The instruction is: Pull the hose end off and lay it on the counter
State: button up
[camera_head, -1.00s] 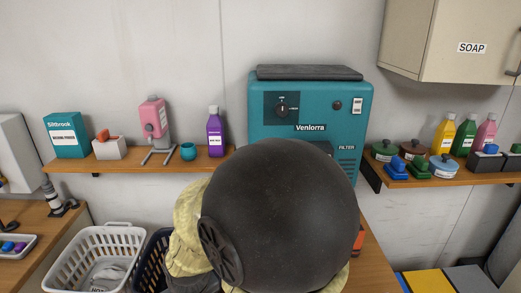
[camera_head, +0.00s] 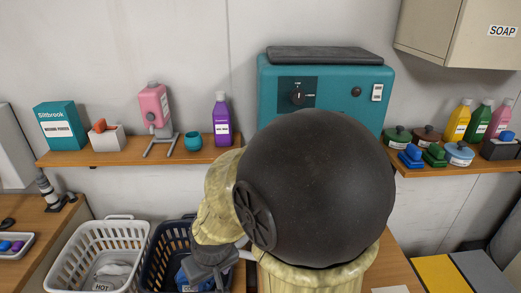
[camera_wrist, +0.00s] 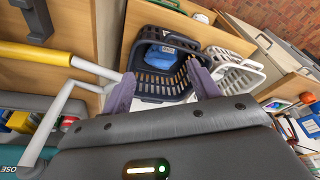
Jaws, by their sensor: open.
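My gripper (camera_wrist: 162,88) is open and empty in the wrist view, its two purple fingers apart with a dark basket beyond them. In the head view the grey end of my arm (camera_head: 210,264) shows low over that basket; its fingers are not clear there. I cannot tell whether either is the hose end. A wooden counter (camera_head: 397,262) shows at the lower right of the head view, partly hidden by my arm.
A dark blue basket (camera_head: 162,245) and a white basket (camera_head: 83,250) stand side by side. A wooden shelf (camera_head: 110,157) holds several bottles and boxes. A teal machine (camera_head: 335,80) stands behind my arm. A cabinet (camera_head: 445,35) hangs at upper right. My arm blocks the middle.

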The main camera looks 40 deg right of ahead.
jog(key=w+d+r+m+t+h+p, duration=0.1)
jog(key=w+d+r+t+p, duration=0.3)
jog(key=w+r, duration=0.3)
jog(key=w+d+r+m+t+h+p, duration=0.1)
jog(key=w+d+r+h+p, duration=0.1)
jog(key=w+d+r+p, duration=0.35)
jog(key=s+d+r+m+g+h+p, duration=0.3)
jog(key=d+r+g+p, duration=0.3)
jog(key=d+r+p, duration=0.2)
jog(key=shift+s+d+r, duration=0.8)
jog(key=shift+s+d, duration=0.05)
jog(key=shift+d, duration=0.4)
jog(key=b+x, duration=0.2)
jog(key=x, duration=1.5)
jog(key=shift+s+d+f, duration=0.1)
jog(key=shift+s+d, duration=0.05)
jog(key=shift+d, duration=0.15)
